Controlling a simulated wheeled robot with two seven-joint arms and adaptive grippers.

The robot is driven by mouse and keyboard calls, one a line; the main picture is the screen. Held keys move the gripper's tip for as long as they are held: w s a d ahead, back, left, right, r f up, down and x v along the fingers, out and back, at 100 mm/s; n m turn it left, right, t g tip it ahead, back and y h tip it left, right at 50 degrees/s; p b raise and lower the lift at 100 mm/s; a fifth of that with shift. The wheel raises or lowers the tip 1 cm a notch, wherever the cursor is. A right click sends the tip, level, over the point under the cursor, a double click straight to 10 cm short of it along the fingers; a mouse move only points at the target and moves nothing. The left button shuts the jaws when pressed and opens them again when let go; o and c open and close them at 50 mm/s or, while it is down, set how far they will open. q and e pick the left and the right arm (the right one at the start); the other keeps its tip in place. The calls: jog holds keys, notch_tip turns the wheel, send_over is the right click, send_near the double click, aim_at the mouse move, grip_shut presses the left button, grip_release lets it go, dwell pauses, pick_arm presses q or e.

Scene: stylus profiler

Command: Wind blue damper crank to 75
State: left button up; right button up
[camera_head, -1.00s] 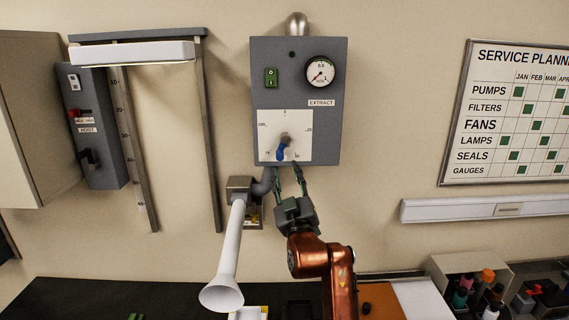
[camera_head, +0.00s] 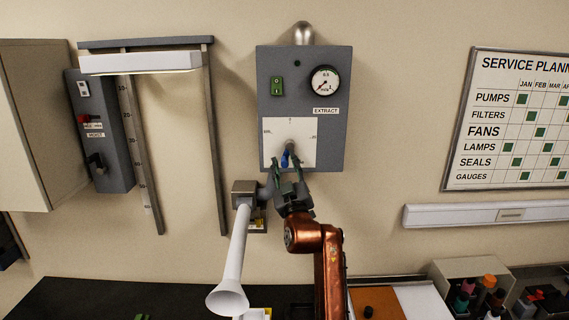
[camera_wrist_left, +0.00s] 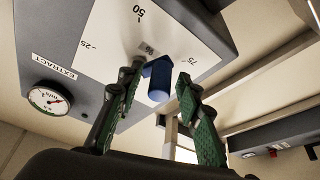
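The blue damper crank (camera_head: 285,160) hangs below its grey hub on the white dial plate (camera_head: 270,127) of the grey EXTRACT box. In the left wrist view the blue crank handle (camera_wrist_left: 159,80) points towards me, and marks 25, 50 and 75 show on the dial. I cannot read its exact setting. My left gripper (camera_head: 287,161) is open, with one green fingertip on each side of the handle. In the left wrist view, a gap shows between the gripper's (camera_wrist_left: 160,74) fingers and the blue handle. My right gripper is not in view.
A white extraction funnel (camera_head: 236,262) hangs just left of my left arm, below the box. The green switch (camera_head: 277,86) and round gauge (camera_head: 325,81) sit above the dial. A hoist panel (camera_head: 105,140) is further left. The wall right of the box is clear up to the planning board (camera_head: 500,185).

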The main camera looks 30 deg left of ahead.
pick_arm(q)
grip_shut()
jog(key=m+t+h+p, duration=0.1)
jog(key=m+p, duration=0.1)
jog(key=r+m+h+p, duration=0.1)
jog(key=m+p, duration=0.1)
jog(key=s+a+m+t+h+p, duration=0.1)
jog(key=m+p, duration=0.1)
jog(key=shift+a+r+m+t, duration=0.1)
jog(key=shift+r+m+t, duration=0.05)
jog(key=shift+m+t, duration=0.2)
jog(key=shift+o, duration=0.6)
grip_release()
jog(key=shift+f, duration=0.2)
jog(key=v, duration=1.2)
jog(key=shift+r, duration=0.2)
